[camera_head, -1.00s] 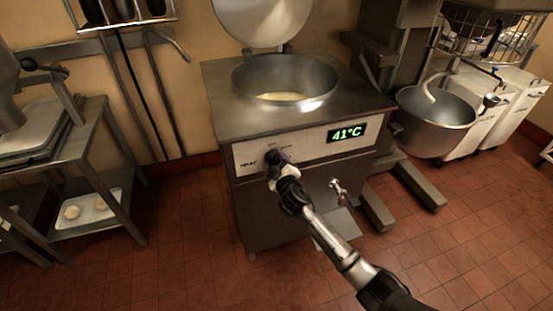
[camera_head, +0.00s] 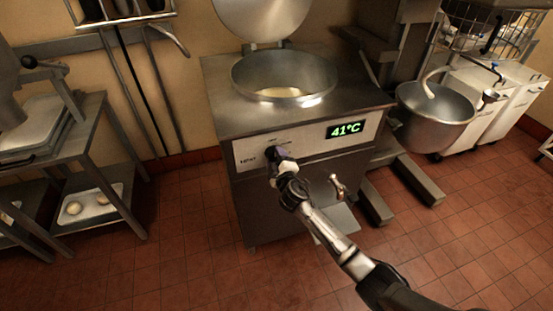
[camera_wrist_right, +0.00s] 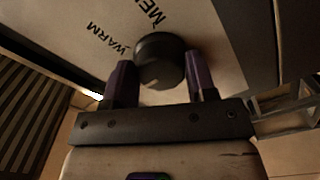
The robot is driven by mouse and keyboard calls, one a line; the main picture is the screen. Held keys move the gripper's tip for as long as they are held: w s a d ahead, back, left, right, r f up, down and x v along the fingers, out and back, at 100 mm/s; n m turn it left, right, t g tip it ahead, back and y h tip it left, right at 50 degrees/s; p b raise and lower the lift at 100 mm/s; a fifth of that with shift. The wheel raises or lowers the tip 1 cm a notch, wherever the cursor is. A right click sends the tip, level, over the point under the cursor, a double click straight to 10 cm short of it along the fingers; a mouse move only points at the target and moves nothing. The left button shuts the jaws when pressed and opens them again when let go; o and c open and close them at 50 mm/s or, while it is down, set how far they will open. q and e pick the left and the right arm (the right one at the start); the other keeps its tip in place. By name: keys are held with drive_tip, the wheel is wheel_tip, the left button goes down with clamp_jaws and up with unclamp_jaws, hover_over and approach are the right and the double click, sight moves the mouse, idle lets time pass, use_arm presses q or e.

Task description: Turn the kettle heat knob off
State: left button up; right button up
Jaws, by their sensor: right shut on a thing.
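The kettle (camera_head: 225,98) is a steel cabinet with a round open bowl (camera_head: 284,78) and some pale contents. Its front panel has a green display (camera_head: 345,130) reading 41°C. The heat knob (camera_wrist_right: 160,60) is black and round, at the left part of the panel. In the right wrist view the panel (camera_wrist_right: 60,22) shows "WARM" and part of a word starting "ME" beside the knob. My right gripper (camera_head: 277,155) is at the knob, and its purple fingers (camera_wrist_right: 162,78) are on both sides of it, shut on it. In the head view the gripper mostly hides the knob. My left gripper is not in view.
A drain tap (camera_head: 338,187) sticks out of the kettle's front, close to my right arm. A mixer with a steel bowl (camera_head: 434,115) stands at the right. A steel rack table (camera_head: 95,110) stands at the left. The tiled floor (camera_head: 190,240) in front is clear.

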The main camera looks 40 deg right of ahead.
drive_tip(key=o, duration=0.9)
drive_tip(key=shift+s+a, duration=0.15)
drive_tip(key=shift+s, duration=0.1)
drive_tip(key=shift+p+v, duration=1.55)
drive_tip(key=shift+v, duration=5.1)
